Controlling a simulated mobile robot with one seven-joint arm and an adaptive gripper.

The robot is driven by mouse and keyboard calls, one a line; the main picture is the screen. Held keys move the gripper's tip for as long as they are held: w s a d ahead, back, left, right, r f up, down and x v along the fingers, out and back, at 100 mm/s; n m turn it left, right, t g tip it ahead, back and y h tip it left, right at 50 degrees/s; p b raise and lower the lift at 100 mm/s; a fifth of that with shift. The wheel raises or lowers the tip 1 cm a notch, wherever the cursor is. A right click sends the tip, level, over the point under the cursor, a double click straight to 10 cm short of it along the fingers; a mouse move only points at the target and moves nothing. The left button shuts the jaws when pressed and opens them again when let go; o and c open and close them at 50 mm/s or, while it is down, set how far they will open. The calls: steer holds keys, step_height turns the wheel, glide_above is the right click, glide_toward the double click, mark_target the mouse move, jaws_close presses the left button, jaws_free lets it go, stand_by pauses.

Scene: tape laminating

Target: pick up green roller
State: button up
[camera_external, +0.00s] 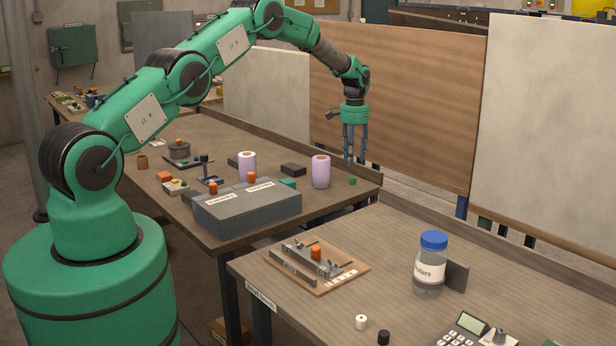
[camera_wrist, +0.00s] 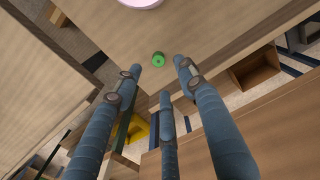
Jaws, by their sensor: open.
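The green roller (camera_external: 352,181) is a small green piece near the right corner of the far table. In the wrist view, the green roller (camera_wrist: 158,59) shows its round face and lies on the tabletop, just past the fingertips. My gripper (camera_external: 354,157) points down near that table's raised back edge, above and behind the roller in the picture. In the wrist view, the three blue fingers of my gripper (camera_wrist: 158,78) are spread, with nothing between them. The roller is apart from the fingers.
A lilac roll (camera_external: 321,171) stands just left of the green roller; another lilac roll (camera_external: 248,166) is further left. The table's raised back rim (camera_external: 373,173) is close to my fingers. A grey box (camera_external: 248,208) stands at the front. Tall wooden panels (camera_external: 400,110) stand behind.

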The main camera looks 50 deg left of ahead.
mark_target(353, 178)
steer(key=shift+f, duration=1.3)
steer(key=shift+d+f, duration=0.2)
steer(key=shift+f, duration=2.4)
steer(key=c, duration=0.9)
